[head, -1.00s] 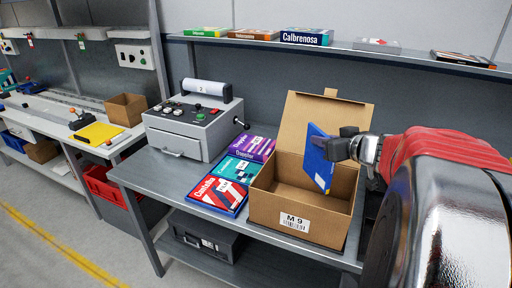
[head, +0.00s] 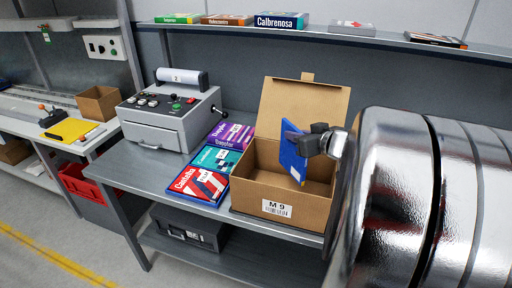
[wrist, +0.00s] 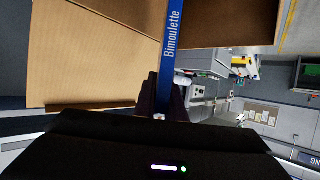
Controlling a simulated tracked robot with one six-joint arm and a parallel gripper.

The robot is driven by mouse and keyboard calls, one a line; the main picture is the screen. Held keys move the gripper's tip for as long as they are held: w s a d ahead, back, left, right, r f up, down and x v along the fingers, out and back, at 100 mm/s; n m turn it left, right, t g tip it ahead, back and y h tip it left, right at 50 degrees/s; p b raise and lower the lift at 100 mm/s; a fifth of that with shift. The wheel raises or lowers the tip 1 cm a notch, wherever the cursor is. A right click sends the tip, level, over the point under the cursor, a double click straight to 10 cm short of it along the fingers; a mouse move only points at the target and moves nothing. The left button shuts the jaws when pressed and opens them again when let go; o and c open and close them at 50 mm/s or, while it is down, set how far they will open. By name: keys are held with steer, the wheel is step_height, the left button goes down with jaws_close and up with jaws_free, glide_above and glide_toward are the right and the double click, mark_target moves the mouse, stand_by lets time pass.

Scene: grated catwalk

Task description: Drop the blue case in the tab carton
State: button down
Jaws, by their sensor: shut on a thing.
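The blue case (head: 293,153) is held upright in my gripper (head: 312,141), over the opening of the cardboard carton marked M 9 (head: 262,209). Its lower end seems to reach to about the rim or inside; the exact depth is hard to tell. In the wrist view the blue case (wrist: 174,50) shows edge-on with the lettering "Bimoulette", between the dark fingers of my gripper (wrist: 168,100). The carton's lid flap (head: 303,108) stands open at the back. The part of the carton's inside that shows looks empty; its right side is hidden behind my arm.
Red, teal and purple cases (head: 197,185) lie on the grey bench left of the carton. A grey machine with a roller (head: 172,112) stands further left. A shelf (head: 390,41) with several cases runs above the carton.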

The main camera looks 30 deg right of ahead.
steer(key=shift+f, duration=1.4)
steer(key=c, duration=1.7)
jaws_free()
steer(key=shift+c, duration=0.2)
steer(key=v, duration=1.3)
steer(key=shift+s, duration=0.4)
steer(key=shift+a+r, duration=0.1)
steer(key=shift+a, duration=0.05)
